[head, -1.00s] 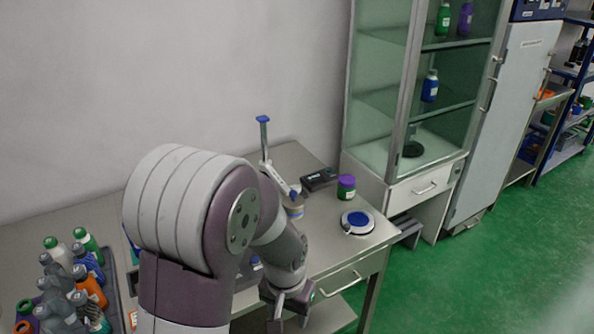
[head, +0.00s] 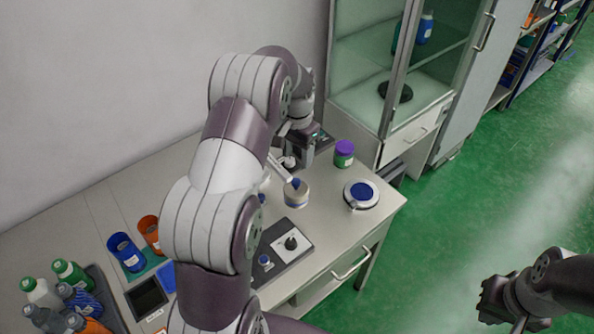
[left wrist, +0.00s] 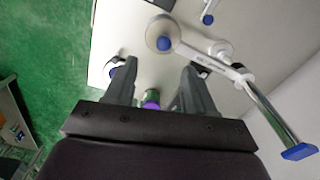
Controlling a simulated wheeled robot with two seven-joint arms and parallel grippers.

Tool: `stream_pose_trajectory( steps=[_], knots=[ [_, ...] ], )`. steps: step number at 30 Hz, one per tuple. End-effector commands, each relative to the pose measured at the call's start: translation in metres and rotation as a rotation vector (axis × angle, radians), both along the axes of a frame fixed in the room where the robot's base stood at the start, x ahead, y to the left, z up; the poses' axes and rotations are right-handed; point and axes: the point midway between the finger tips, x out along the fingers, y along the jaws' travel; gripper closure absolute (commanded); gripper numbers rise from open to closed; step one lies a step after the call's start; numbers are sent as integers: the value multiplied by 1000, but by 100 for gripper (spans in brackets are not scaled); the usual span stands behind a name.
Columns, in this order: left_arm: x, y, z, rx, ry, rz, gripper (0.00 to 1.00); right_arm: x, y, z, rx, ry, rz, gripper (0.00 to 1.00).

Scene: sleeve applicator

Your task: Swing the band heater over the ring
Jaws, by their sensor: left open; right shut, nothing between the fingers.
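A white swinging arm (head: 279,167) with a blue knob reaches over a pale round drum (head: 297,196) on the bench. In the left wrist view the arm (left wrist: 207,60) joins a round white head (left wrist: 165,35) and a silver bar with a blue end (left wrist: 300,152). I cannot tell for certain which parts are the band heater and the ring. My left gripper (head: 297,155) is open above the bench behind the drum; its spread fingers (left wrist: 157,85) hold nothing. My right gripper (head: 503,305) is shut and empty, over the floor at right.
A purple-lidded jar (head: 344,153) and a round blue-topped device (head: 362,195) stand right of the drum. A dark panel with a black knob (head: 291,243) lies in front. Blue and orange cups (head: 126,252) and several bottles (head: 72,275) stand at left. A glass cabinet (head: 360,65) stands behind.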

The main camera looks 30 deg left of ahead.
Motion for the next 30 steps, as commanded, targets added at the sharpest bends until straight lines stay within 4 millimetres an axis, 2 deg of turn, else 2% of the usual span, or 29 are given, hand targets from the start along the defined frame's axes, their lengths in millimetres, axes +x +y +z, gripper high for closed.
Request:
stream_pose_trajectory(
  steps=[6,12,16,23,28,30],
  knots=[
    [-1,0,-54,-2,6,2,46,0,0,22,0,0,0,100],
    [0,1,-91,-1,3,2,46,0,0,31,0,-1,0,100],
    [1,1,-100,0,0,2,46,0,0,32,0,0,0,100],
    [1,1,-102,0,0,2,46,0,0,31,0,0,0,100],
    [1,1,-102,0,0,2,98,0,0,31,0,0,0,100],
    [1,1,-102,1,-1,3,100,0,0,31,0,0,0,100]
  ],
)
